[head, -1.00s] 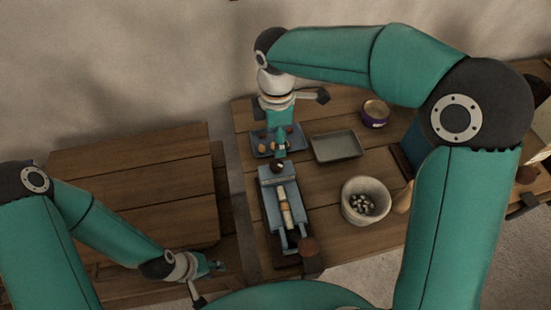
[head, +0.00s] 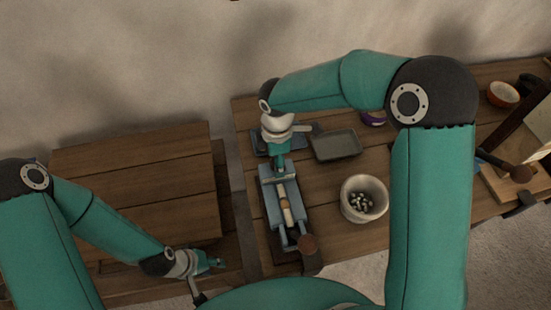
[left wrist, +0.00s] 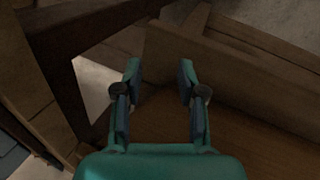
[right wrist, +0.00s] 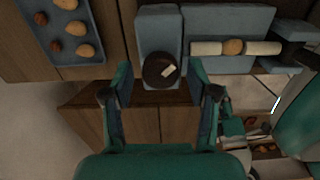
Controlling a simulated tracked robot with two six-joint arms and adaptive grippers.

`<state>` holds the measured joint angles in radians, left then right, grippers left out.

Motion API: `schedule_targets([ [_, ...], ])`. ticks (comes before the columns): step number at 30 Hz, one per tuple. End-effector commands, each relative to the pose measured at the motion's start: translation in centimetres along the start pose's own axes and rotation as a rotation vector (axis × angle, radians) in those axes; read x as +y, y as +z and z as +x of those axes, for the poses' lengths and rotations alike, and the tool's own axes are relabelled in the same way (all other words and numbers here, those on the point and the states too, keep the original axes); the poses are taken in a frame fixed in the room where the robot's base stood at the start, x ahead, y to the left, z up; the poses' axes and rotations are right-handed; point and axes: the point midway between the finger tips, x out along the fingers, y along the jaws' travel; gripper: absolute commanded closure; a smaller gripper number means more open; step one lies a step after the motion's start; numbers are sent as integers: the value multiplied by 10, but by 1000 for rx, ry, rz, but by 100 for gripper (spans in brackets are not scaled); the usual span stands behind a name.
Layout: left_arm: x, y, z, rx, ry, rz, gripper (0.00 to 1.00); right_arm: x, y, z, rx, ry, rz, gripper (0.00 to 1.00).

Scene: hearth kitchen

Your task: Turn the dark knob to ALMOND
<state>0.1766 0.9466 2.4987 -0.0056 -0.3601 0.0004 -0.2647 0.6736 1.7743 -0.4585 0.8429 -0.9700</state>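The dark round knob (right wrist: 160,70) sits on the end block of a blue-grey device (head: 271,205). A pale pointer mark on it points up and to the right in the right wrist view. My right gripper (right wrist: 160,72) is open, its fingertips on either side of the knob with gaps between. I cannot tell how high it is above it. In the head view the right gripper (head: 280,169) hides the knob. The device also shows pale rods with a tan nut-like piece between them (right wrist: 232,47). No lettering is readable. My left gripper (left wrist: 159,75) is open and empty, low beside the left table.
A blue-grey tray (right wrist: 90,14) with several brown nuts lies beyond the device. A grey-green dish (head: 336,145) and a pale bowl (head: 364,186) of dark-and-light pieces stand to its right. The left tabletop (head: 135,185) is bare.

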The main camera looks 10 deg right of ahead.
Motion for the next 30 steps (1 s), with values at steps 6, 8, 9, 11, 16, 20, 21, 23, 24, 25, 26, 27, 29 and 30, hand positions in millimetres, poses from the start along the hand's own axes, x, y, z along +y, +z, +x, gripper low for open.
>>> schedule_targets([
  [6,0,0,0,0,0,0,60,0,0,0,0,0,1,83],
  [8,0,0,0,0,0,0,60,0,1,0,0,0,1,93],
  [9,-1,0,0,1,0,-3,60,0,-6,0,0,0,-2,96],
  [11,0,0,0,0,0,0,60,0,-2,0,0,1,1,96],
  [16,-1,0,2,0,0,0,60,0,0,0,1,1,17,96],
  [20,-2,0,6,0,0,0,60,0,0,1,1,1,54,96],
  [21,-3,0,7,0,0,0,60,0,1,1,1,1,71,96],
  [23,-4,0,10,0,0,0,60,0,1,2,0,2,101,96],
  [24,-4,0,12,0,0,0,60,1,1,2,0,2,125,96],
  [25,-5,0,13,0,0,0,60,1,1,2,0,3,144,96],
  [26,-6,0,15,0,0,0,60,1,1,2,1,3,164,96],
  [27,-6,0,18,0,0,0,60,1,1,2,1,4,194,96],
  [29,-8,0,21,0,0,0,60,1,2,2,0,3,242,96],
  [30,-9,0,24,0,0,0,60,1,2,3,0,3,277,96],
])
